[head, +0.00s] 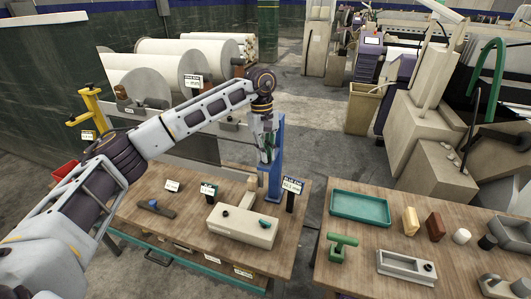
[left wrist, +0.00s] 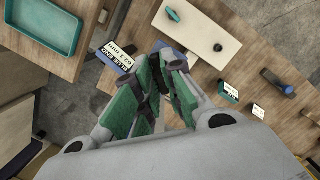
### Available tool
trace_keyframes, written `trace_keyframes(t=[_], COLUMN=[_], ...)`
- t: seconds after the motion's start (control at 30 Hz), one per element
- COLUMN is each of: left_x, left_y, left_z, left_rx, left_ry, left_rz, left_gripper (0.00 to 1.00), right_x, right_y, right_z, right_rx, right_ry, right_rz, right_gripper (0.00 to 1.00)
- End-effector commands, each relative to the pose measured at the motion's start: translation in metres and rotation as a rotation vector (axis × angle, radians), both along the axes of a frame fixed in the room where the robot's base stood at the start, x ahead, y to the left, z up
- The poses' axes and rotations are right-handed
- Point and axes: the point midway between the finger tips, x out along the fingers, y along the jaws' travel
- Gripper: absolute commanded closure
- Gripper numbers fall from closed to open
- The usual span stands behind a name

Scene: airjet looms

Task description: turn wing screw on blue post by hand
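The blue post (head: 278,160) stands upright at the back right of the left wooden table. My left gripper (head: 267,158) is at the post's upper part, pointing down, just left of it in the head view. In the left wrist view its green-padded fingers (left wrist: 165,62) come close together at the tips. A bit of blue (left wrist: 165,46) shows just beyond the tips. The wing screw cannot be made out; the fingers may hide it. I cannot tell whether the fingers hold anything. My right gripper is not seen.
A sign marked blue end (head: 291,186) stands right of the post. A cream block (head: 240,226) and a blue-handled tool (head: 155,207) lie on the left table (head: 190,240). A green tray (head: 360,207) and small parts are on the right table. A gap separates the tables.

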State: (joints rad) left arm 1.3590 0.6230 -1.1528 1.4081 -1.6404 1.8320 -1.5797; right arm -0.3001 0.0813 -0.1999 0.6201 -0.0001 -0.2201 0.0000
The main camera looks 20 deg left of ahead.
Motion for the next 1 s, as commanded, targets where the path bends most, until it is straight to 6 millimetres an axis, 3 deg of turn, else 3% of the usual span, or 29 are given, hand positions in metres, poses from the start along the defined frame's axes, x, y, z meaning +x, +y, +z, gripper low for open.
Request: trace_keyframes(t=[0.1, 0.5, 1.0], left_x=[0.0, 0.0, 0.0], left_y=[0.0, 0.0, 0.0], left_z=[-0.001, 0.002, 0.032], left_rx=[0.0, 0.0, -0.001], left_ry=[0.002, 0.0, -0.001], left_rz=[0.002, 0.004, 0.005], left_gripper=[0.69, 0.69, 0.69], right_x=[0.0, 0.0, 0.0], right_y=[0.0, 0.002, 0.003], right_z=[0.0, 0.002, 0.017], right_rx=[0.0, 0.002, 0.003], right_ry=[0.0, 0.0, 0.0], right_rz=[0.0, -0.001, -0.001], right_gripper=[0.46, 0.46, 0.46])
